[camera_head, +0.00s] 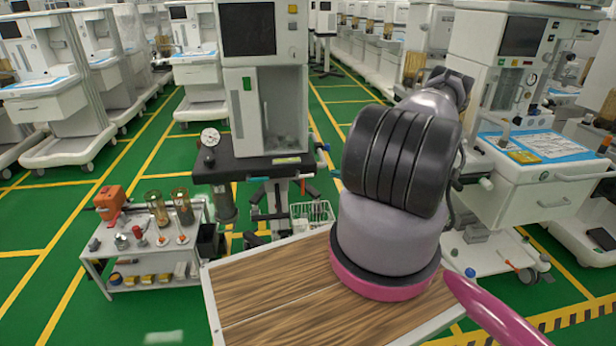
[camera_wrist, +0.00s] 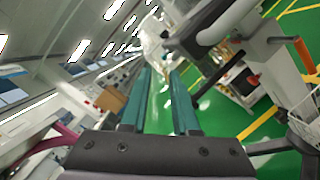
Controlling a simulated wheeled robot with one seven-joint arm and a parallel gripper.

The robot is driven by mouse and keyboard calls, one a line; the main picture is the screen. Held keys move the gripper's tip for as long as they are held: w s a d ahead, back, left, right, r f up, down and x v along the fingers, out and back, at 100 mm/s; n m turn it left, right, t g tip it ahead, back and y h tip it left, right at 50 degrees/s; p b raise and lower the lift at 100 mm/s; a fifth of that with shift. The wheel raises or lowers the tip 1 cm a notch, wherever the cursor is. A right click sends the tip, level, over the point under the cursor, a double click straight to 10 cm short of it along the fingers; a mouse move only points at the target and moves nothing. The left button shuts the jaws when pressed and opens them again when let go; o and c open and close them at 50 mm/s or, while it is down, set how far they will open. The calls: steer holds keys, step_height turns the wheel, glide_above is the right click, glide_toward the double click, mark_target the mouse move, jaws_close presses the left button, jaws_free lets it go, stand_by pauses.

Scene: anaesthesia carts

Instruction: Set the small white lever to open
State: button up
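My gripper (camera_wrist: 160,72) shows in the wrist view with two teal fingers held apart. Nothing is between them except the distant background. I cannot make out a small white lever for certain in either view. The right cart (camera_head: 545,195) has small pale fittings on its near side, including a whitish knob (camera_head: 487,183), too small to identify. The centre machine (camera_head: 262,110) stands ahead with a dark shelf and several small coloured handles below it. No lever position can be read.
A low grey trolley (camera_head: 150,252) at the left carries an orange device (camera_head: 110,203) and glass jars. A round gauge (camera_head: 210,137) stands on the centre machine's shelf. A wire basket (camera_head: 312,213) is low beside it. Green floor with yellow lines is open between the carts.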

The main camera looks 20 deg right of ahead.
mark_target(311, 176)
steer(key=w+a, duration=0.1)
steer(key=a, duration=0.1)
steer(key=w+a+m+t, duration=0.1)
steer(key=w+a, duration=0.1)
steer(key=a, duration=0.1)
steer(key=w+a+f+m+t, duration=0.1)
steer(key=w+a, duration=0.1)
steer(key=a, duration=0.1)
steer(key=shift+w+a+f, duration=0.1)
stand_by(0.4)
jaws_close()
